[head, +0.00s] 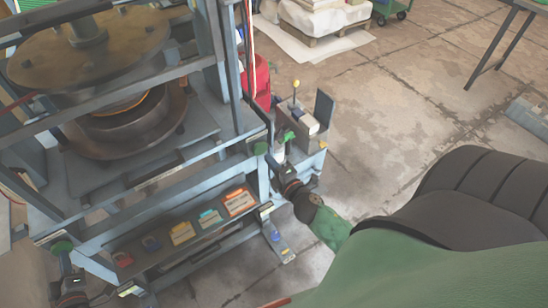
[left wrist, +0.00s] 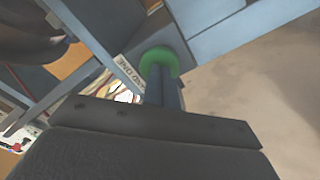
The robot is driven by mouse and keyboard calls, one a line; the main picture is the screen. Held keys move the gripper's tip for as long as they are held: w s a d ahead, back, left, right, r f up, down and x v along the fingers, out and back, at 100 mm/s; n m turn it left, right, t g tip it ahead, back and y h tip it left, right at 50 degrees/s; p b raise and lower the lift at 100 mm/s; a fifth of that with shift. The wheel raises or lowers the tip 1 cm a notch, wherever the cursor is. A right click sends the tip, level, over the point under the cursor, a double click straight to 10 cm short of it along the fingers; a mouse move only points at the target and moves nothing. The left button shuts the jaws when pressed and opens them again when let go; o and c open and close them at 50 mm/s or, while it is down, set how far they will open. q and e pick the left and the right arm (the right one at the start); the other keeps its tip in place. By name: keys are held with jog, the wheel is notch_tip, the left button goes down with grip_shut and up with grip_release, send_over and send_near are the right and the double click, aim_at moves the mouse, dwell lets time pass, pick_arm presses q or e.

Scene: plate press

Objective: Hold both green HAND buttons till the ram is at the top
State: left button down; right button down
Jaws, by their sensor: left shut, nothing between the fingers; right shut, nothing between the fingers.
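The left green HAND button (head: 62,247) is on the press's near left corner. It also shows as a green disc in the left wrist view (left wrist: 160,60), beside a white label partly reading "ONE". My left gripper (head: 66,270) is shut and empty, its narrow fingertips against that button. The right green button (head: 260,148) is on the press's right corner. My right gripper (head: 272,165) is shut, with its tips close to it; contact is too small to tell. The ram's round brass-coloured plate (head: 50,62) hangs above the lower round die (head: 115,138), with a gap between them.
A shelf rail with several coloured tags (head: 182,233) runs along the press front. A small box with a yellow-knobbed lever (head: 296,105) stands beyond the right button. A red container (head: 260,80) is behind the frame. Open concrete floor lies to the right.

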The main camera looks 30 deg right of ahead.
aim_at(261, 150)
jog(key=shift+w, duration=1.45)
dwell(0.3)
jog(key=shift+s, duration=0.2)
dwell(0.3)
pick_arm(q)
jog(key=shift+w, duration=0.15)
pick_arm(e)
jog(key=shift+w, duration=0.15)
